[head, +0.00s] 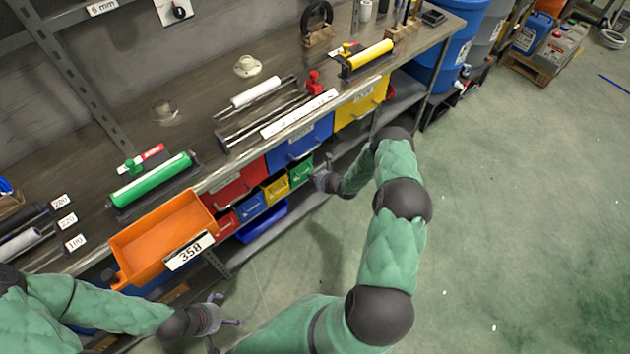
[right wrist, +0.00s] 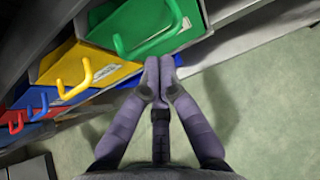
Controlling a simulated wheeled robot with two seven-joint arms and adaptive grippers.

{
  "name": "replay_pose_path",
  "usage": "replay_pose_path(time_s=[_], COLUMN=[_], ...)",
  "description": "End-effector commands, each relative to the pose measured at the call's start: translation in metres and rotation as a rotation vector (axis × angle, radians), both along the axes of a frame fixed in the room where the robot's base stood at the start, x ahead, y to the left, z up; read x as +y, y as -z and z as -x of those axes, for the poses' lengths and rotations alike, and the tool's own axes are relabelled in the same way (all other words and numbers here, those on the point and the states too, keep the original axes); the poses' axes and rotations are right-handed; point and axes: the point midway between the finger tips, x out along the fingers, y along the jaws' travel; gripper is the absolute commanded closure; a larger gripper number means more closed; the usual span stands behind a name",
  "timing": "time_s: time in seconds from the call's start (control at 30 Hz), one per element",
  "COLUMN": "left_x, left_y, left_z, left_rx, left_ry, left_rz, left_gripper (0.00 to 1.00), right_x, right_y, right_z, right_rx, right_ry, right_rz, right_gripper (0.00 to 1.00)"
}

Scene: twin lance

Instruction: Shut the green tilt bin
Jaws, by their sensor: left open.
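The small green tilt bin (head: 300,172) is at the right end of a row of small coloured bins under the bench. In the right wrist view the green bin (right wrist: 135,22) fills the top middle, with its loop handle towards me. How far it is tilted I cannot tell. My right gripper (head: 319,178) is beside the bin's right side. In the wrist view its two fingers (right wrist: 159,64) are together with nothing between them, tips close to the bin's lower front edge; contact is unclear. My left gripper (head: 228,309) is open and empty at lower left, below the orange drawer.
A yellow bin (head: 275,187), a blue bin (head: 251,205) and a red bin (head: 226,224) stand left of the green one. Larger blue (head: 300,143) and yellow (head: 362,103) bins are above. An orange drawer (head: 150,235) sticks out at left.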

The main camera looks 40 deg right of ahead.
Motion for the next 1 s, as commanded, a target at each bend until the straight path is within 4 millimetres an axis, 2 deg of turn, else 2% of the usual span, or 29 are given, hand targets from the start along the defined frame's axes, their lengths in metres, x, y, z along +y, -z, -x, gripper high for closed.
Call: replay_pose_path(time_s=[0.4, 1.0], left_x=[0.0000, 0.0001], left_y=[-0.0009, -0.0002], left_z=[0.0000, -0.0001], left_rx=[0.000, 0.000], left_ry=[0.000, 0.000], left_rz=[0.000, 0.000], left_gripper=[0.00, 0.00], right_x=[0.0009, -0.0001], right_y=[-0.0055, -0.0049], right_z=[-0.0091, -0.0085], right_rx=[0.000, 0.000], right_ry=[0.001, 0.001], right_rz=[-0.001, -0.001], right_gripper=[1.00, 1.00])
